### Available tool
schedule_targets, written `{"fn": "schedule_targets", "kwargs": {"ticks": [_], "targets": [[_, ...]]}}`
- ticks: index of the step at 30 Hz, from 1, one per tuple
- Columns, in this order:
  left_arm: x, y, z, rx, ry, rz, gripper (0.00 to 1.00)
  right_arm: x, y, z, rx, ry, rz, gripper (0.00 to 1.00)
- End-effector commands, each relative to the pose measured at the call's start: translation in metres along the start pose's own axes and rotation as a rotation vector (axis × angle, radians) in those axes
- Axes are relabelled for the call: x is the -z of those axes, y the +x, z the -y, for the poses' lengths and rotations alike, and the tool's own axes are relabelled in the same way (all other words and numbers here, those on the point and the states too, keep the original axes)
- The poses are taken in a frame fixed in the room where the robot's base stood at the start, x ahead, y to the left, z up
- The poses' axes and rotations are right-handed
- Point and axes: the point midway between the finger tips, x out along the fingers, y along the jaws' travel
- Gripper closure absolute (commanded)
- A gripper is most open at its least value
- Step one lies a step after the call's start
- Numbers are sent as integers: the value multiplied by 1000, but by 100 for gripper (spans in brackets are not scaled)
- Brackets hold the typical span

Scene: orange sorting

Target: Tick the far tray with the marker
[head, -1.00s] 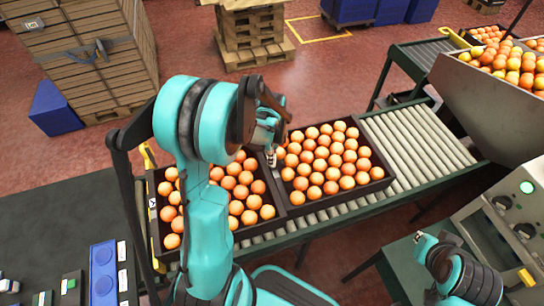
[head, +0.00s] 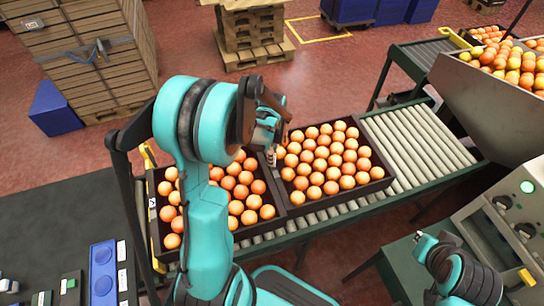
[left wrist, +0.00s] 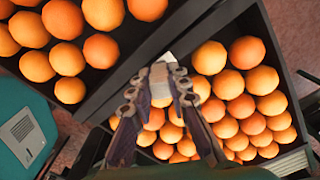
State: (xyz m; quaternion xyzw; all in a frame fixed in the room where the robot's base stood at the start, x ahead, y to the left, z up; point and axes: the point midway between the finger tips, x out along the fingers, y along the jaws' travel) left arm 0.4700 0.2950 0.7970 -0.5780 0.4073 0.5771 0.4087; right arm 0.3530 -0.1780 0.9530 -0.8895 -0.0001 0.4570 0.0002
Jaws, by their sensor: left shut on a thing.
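My left gripper (left wrist: 156,88) is shut on a slim pale thing, seemingly the marker (left wrist: 160,80), mostly hidden between the fingers. In the head view the left gripper (head: 271,157) is over the seam between two dark trays filled with oranges. One tray (head: 373,190) is to the right of it. The other tray (head: 262,229) is to the left, partly behind my left arm, and has a white label with a dark mark (head: 153,203) on its left end. A white patch shows just beyond the fingertips in the left wrist view. My right gripper (head: 428,242) is low at right, its jaws unclear.
Both trays rest on a roller conveyor (head: 418,142) with free rollers to the right. A metal hopper of oranges (head: 480,105) stands at the upper right. A control panel with a green light (head: 526,188) is at the right.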

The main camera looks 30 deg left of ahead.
Motion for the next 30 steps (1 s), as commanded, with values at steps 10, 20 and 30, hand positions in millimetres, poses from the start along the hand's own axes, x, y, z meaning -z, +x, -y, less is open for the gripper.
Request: {"fn": "schedule_targets", "kwargs": {"ticks": [10,20,30], "targets": [[-2,1,3,-1,-1,0,100,0,0,0,0,0,0,100],[-5,0,10,0,0,0,100,0,1,0,0,0,0,100],[-8,0,14,0,0,0,100,0,1,0,0,0,0,100]]}}
